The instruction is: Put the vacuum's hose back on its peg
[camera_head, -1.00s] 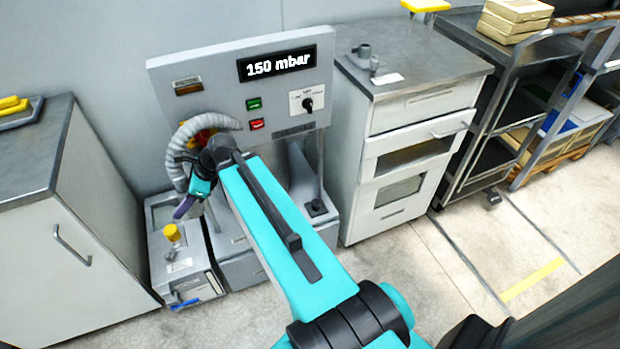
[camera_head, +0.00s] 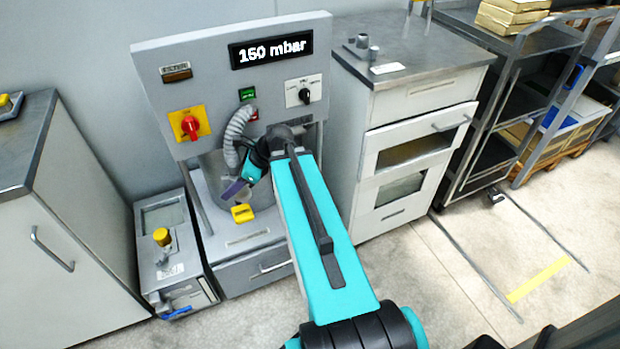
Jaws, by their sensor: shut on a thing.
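The grey ribbed hose (camera_head: 232,138) runs from the panel's lower middle down to my gripper (camera_head: 236,189). My gripper is shut on the hose's lower end, in front of the machine below the panel (camera_head: 215,85). The held end is mostly hidden by my wrist and the jaws. A yellow piece (camera_head: 242,213) sits on the machine just below my gripper; whether they touch, I cannot tell. I cannot make out the hose's peg; my arm covers part of the panel's lower right.
The panel carries a red knob on a yellow plate (camera_head: 189,124), a display reading 150 mbar (camera_head: 270,49) and a black selector (camera_head: 305,95). A small box with a yellow knob (camera_head: 162,237) stands left. Cabinets flank the machine (camera_head: 60,220) (camera_head: 395,115). Floor in front is open.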

